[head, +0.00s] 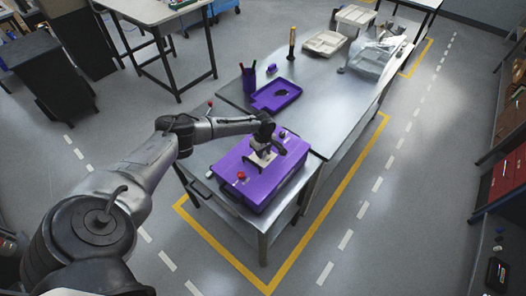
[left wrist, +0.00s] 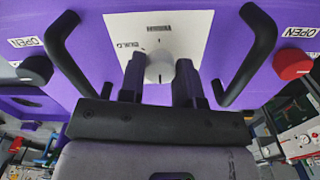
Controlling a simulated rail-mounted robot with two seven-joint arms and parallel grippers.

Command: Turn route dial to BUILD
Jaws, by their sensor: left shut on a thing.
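The purple housing (head: 272,187) sits on the near metal bench; its purple panel (left wrist: 223,42) fills the upper left wrist view. A white plate (left wrist: 190,28) on it carries the pale round route dial (left wrist: 160,67). Lettering that reads like BUILD (left wrist: 128,46) is left of the dial; a small dark marking is above it. My left gripper (left wrist: 160,80) is shut on the dial, one dark finger on each side. In the head view my left gripper (head: 262,151) is over the plate and hides the dial. The dial's pointer direction cannot be told. My right gripper is not in view.
A black knob (left wrist: 36,70) and a red knob (left wrist: 292,64), each near an OPEN label, flank the plate. Black curved bars stand on either side of my fingers. A purple tray (head: 264,104), pen cup (head: 249,80) and clear bag (head: 372,57) stand farther along the bench.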

